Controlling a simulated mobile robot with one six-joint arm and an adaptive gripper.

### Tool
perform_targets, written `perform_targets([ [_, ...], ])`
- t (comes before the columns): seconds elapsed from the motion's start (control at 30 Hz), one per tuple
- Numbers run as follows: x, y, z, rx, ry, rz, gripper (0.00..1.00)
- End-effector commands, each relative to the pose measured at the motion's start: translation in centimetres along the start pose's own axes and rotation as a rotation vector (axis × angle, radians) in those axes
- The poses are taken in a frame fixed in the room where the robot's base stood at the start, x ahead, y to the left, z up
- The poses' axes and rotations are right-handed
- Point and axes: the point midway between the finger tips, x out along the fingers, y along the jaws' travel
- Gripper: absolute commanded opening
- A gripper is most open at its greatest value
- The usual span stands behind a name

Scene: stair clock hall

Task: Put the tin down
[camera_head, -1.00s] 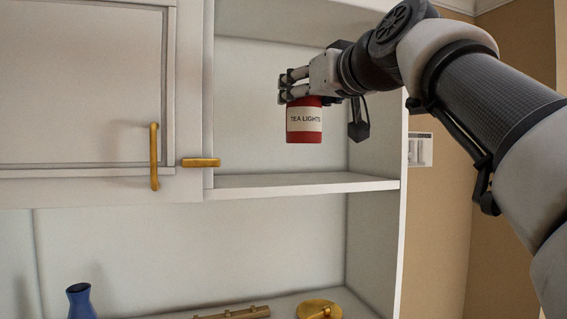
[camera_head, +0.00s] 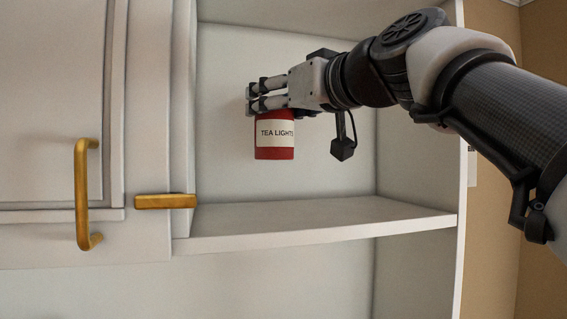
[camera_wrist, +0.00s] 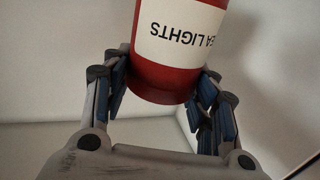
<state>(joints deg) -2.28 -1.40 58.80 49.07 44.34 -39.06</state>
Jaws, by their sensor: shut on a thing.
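The tin (camera_head: 274,153) is red with a cream label reading "TEA LIGHTS". It hangs upright in the opening of the upper shelf compartment, with a visible gap between its base and the shelf board (camera_head: 330,218). My gripper (camera_head: 266,97) is shut on the tin near its top, reaching in from the right. In the wrist view, the tin (camera_wrist: 165,80) sits between the two sets of fingers of my gripper (camera_wrist: 165,72), its label upside down. The fingers cover part of the tin's top in the head view.
The visible shelf board is bare. A closed cabinet door (camera_head: 50,100) with a brass handle (camera_head: 84,195) is at the left, beside a brass latch (camera_head: 165,201). A side panel (camera_head: 420,150) bounds the compartment at the right. An open space lies below.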

Motion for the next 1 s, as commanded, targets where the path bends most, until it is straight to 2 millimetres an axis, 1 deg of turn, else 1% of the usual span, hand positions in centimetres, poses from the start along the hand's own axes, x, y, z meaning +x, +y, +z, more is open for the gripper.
perform_targets([
  [0.03,-0.1,-0.1,0.9,0.002,0.0,-0.002,0.18],
  [0.1,-0.1,-0.1,1.8,0.002,0.001,-0.001,0.18],
  [0.27,0.0,0.0,3.2,0.001,0.001,0.0,0.18],
  [0.4,0.0,0.1,5.2,0.003,-0.001,0.001,0.18],
  [0.53,0.0,0.0,6.9,0.002,0.001,0.0,0.18],
  [1.0,0.0,0.1,7.6,0.0,0.002,0.001,0.18],
])
